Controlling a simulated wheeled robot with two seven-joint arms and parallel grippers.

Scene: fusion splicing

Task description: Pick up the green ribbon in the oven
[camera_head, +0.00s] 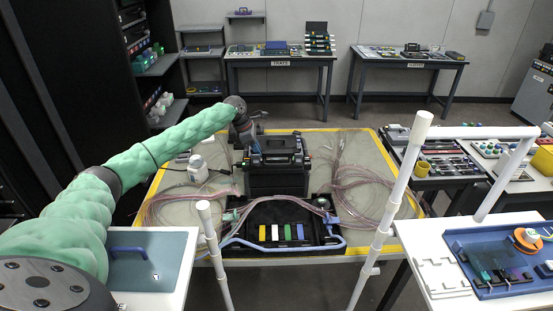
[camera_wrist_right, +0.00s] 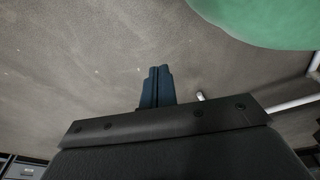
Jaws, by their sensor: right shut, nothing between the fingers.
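A black box-shaped device (camera_head: 278,178) with a handle on top stands mid-table in the head view. I cannot tell for sure whether it is the oven, and I cannot make out a green ribbon in it. My left gripper (camera_head: 256,147) is at the device's upper left corner, pointing down. It is too small to tell whether its fingers are open or touching the device. My right gripper (camera_wrist_right: 157,86) shows in the right wrist view with its blue fingers together and nothing between them, in front of a plain grey surface. It is not visible in the head view.
A black tray (camera_head: 325,239) with yellow, blue, green and white pieces lies before the device. Clear tubing coils (camera_head: 365,190) lie either side. White posts (camera_head: 398,190) rise in front. A blue tray (camera_head: 500,292) is at right. A white-edged side table (camera_head: 188,262) is at left.

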